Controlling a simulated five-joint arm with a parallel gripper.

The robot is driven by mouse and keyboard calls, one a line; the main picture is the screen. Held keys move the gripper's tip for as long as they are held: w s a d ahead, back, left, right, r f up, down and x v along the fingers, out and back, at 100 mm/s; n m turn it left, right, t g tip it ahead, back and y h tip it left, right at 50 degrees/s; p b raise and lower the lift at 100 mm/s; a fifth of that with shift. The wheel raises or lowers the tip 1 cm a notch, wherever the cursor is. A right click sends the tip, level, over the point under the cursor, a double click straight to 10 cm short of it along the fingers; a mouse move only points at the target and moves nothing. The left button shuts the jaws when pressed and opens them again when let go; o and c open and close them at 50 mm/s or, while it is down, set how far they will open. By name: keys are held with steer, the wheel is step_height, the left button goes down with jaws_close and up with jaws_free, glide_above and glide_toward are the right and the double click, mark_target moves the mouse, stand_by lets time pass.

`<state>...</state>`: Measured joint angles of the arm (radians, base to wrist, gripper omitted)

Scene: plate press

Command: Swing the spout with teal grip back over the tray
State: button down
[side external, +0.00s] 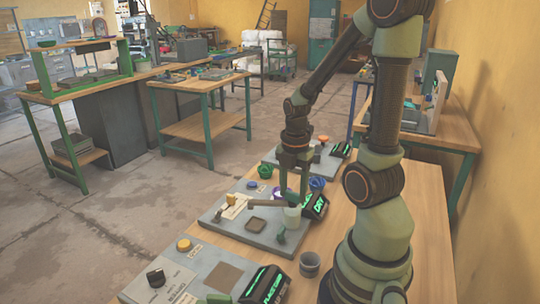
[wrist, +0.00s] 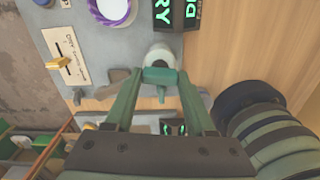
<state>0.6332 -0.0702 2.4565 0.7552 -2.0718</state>
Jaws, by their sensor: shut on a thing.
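My gripper (side external: 293,200) is over the middle grey panel in the side view, pointing down. In the wrist view its fingers (wrist: 160,84) are closed on the teal grip (wrist: 160,75), beside a pale round post (wrist: 160,55). The grey spout (side external: 264,203) reaches left from the pale post (side external: 293,219) in the side view; in the wrist view the spout (wrist: 114,84) also points left. The small dark square tray (side external: 257,223) lies on the panel, near the spout in the side view. I cannot tell whether the spout's tip is over it.
The panel has a yellow slider knob (side external: 231,199) and a lit black display (side external: 315,206). A green bowl (side external: 265,171) and blue bowl (side external: 317,183) stand behind. Another panel (side external: 190,270) and a grey cup (side external: 309,264) are in front. Bare wood lies to the right.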

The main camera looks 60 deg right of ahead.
steer(key=shift+n, duration=0.7)
steer(key=shift+c, duration=1.2)
jaws_free()
step_height(320, 180, up, 12)
steer(key=shift+r, duration=0.1)
